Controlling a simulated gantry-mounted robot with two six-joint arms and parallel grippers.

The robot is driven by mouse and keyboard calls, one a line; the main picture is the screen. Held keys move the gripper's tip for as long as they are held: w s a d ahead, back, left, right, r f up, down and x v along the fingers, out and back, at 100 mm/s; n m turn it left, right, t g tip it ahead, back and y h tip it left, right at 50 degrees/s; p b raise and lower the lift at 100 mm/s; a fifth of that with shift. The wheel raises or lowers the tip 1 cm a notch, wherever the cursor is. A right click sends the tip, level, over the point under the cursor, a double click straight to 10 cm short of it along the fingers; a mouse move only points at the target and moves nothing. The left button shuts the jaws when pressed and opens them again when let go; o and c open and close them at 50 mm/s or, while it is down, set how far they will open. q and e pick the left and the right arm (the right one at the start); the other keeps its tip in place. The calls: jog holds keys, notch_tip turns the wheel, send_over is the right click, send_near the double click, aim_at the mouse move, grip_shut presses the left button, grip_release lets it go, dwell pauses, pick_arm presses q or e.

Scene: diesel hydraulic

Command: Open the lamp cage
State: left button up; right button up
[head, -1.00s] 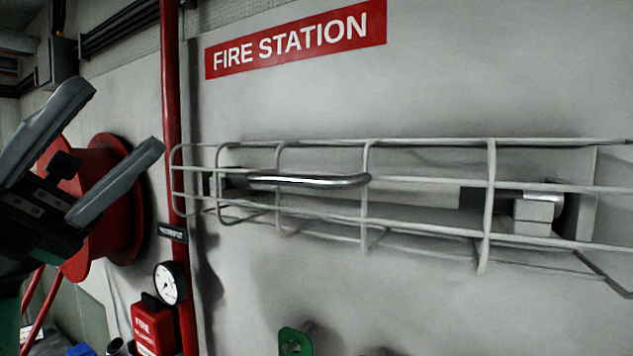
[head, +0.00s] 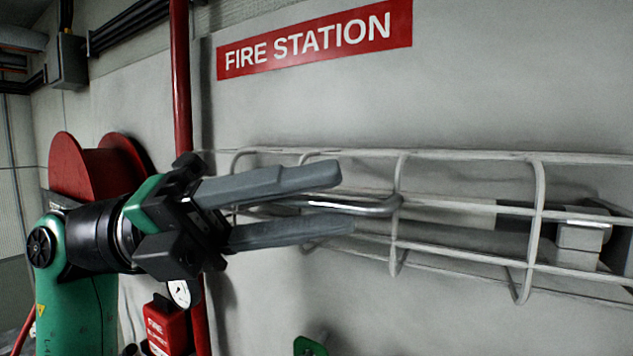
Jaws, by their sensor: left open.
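The lamp cage (head: 540,185) is a long white wire frame on the wall, closed over a pale tube lamp (head: 465,240) with a block-like holder at its right end. A shiny metal handle bar (head: 378,207) runs along the cage's front on its left part. My left gripper (head: 348,199) is open in front of the left part of the cage. My right gripper is not in view.
A red pipe (head: 181,80) runs down the wall left of the cage. A red hose reel (head: 85,165), a gauge (head: 180,292) and a red fire box (head: 165,325) are on the left. The wall below the cage is mostly bare.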

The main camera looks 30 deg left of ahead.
pick_arm(q)
jog(key=shift+w+d, duration=0.15)
jog(key=shift+d, duration=0.2)
grip_shut()
dwell(1.2)
